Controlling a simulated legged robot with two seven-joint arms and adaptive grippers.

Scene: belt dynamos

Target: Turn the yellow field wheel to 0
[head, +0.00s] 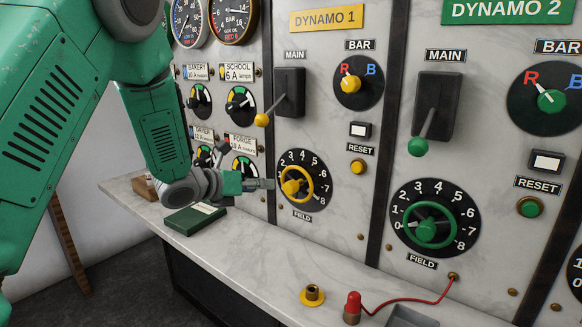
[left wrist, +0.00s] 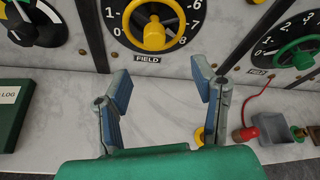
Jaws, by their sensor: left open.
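The yellow field wheel (head: 292,187) is on a black numbered dial on the DYNAMO 1 panel, above a FIELD label. Its low numbers at the left are hidden behind my left gripper, and I cannot tell its setting. My left gripper (head: 264,184) is just left of the wheel in the head view, with its fingers towards the dial. In the left wrist view the open fingers (left wrist: 161,80) are apart and empty, and the wheel (left wrist: 154,36) is beyond them at the top. I cannot tell if a finger touches the wheel. My right gripper is out of view.
The green field wheel (head: 427,231) is on the DYNAMO 2 panel to the right. The yellow MAIN lever (head: 263,119) projects above the yellow wheel. A green log book (head: 195,218), a yellow flanged piece (head: 312,295) and a red plug (head: 352,304) with a cable are on the marble ledge.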

